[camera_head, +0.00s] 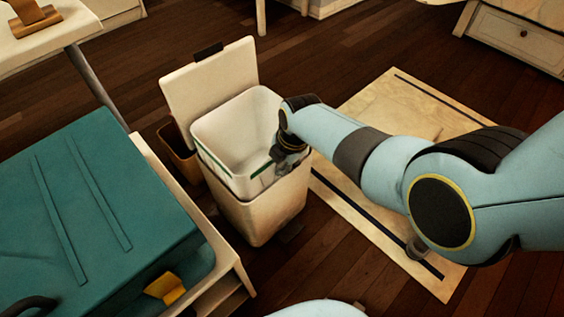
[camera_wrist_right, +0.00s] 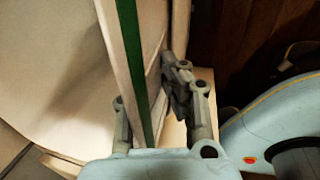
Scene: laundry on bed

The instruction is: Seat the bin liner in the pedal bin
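The pedal bin (camera_head: 262,218) is a cream box on the floor, with its lid (camera_head: 210,80) standing open at the back. The bin liner (camera_head: 222,128) is a white open-topped tub with a green stripe. It sits in the bin's mouth, and its rim stands above the bin's body. My right gripper (camera_head: 285,158) is at the liner's right-hand wall. In the right wrist view its fingers (camera_wrist_right: 148,95) lie on either side of the green-striped wall (camera_wrist_right: 130,60) and appear closed on it. The liner's bottom is hidden. My left gripper is out of view.
A brown container (camera_head: 180,150) stands close behind the bin's left side. A teal case (camera_head: 95,215) lies on a pale bench at the left, with a yellow item (camera_head: 165,288) at its front. A pale mat (camera_head: 375,225) with black stripes lies right of the bin.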

